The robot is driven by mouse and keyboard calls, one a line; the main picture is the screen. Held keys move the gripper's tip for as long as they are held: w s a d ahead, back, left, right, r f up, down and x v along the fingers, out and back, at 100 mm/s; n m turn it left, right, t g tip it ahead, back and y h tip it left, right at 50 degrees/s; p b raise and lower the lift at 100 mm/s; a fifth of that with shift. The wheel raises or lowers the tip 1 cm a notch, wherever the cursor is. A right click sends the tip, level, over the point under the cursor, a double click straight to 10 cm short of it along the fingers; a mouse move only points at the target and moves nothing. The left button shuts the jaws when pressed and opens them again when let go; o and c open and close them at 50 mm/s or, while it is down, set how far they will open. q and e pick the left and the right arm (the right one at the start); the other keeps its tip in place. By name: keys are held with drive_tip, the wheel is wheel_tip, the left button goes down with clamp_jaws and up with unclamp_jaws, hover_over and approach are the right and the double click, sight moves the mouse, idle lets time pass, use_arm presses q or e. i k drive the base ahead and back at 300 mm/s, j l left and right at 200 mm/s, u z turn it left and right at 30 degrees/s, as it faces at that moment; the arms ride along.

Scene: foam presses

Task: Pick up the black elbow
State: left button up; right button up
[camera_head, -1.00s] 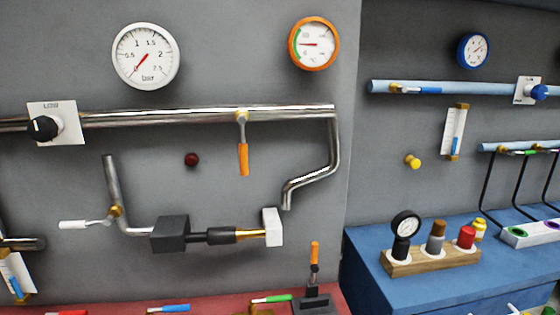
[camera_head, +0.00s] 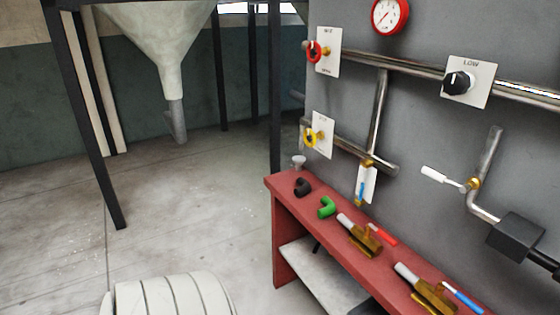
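The black elbow (camera_head: 303,187) lies on the far left end of the red bench (camera_head: 283,225), close to the bench's left edge. It is a small, dark, bent pipe piece. A green elbow (camera_head: 327,207) lies just to its right. Neither of my grippers shows in the head view, so I cannot see whether they are open or shut.
Brass valves with a red handle (camera_head: 366,237) and a blue handle (camera_head: 430,290) lie further along the bench. A small grey cup-shaped piece (camera_head: 299,162) is behind the elbow. A grey hopper (camera_head: 160,40) hangs on dark posts at left. The floor (camera_head: 180,220) between is clear.

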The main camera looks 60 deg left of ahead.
sight(304, 184)
drive_tip(key=u, duration=1.75)
drive_tip(key=i+j, duration=1.05)
